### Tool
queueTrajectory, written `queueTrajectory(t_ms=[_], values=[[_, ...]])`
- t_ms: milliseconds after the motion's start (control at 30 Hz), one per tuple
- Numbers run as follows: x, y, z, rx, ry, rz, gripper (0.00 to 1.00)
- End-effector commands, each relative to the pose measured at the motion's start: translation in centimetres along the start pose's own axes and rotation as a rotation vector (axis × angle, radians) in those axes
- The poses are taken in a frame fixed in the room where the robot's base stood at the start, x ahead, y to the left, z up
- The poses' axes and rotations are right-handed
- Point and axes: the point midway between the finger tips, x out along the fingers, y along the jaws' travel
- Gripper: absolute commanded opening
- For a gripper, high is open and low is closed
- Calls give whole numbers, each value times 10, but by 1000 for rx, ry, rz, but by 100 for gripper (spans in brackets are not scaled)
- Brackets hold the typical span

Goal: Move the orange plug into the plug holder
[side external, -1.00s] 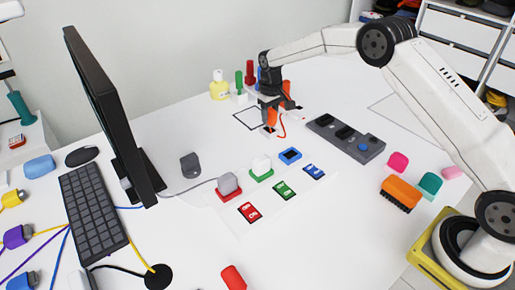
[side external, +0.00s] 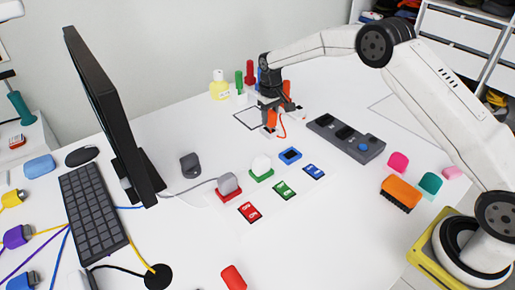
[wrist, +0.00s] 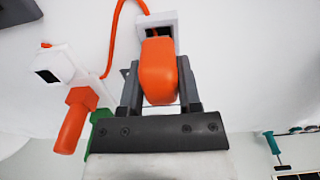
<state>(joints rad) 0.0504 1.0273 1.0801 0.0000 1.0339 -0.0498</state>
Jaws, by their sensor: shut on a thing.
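My gripper (wrist: 158,88) is shut on the orange plug (wrist: 159,72), seen between its two fingers in the wrist view. A white block with a dark opening (wrist: 168,22), which looks like the plug holder, is right at the plug's far end. I cannot tell how deep the plug sits in it. An orange cable (wrist: 112,42) curves up beside it. In the side view my gripper (side external: 271,108) points down at the back of the table, with the orange plug (side external: 271,119) low between its fingers and the white block (side external: 268,132) beneath.
Another white piece with a dark end (wrist: 55,65) and an orange handle (wrist: 72,125) lie left in the wrist view. A grey switch panel (side external: 345,138) stands right of my gripper. Red and green handles (side external: 250,72) and a yellow bottle (side external: 219,86) stand behind.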

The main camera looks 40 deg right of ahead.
Motion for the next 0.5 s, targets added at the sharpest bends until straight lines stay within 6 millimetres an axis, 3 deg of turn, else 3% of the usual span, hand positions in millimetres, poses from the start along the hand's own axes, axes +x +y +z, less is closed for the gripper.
queueTrajectory(t_ms=[500], values=[[9, 0, 0, 0, 0, 0, 0]])
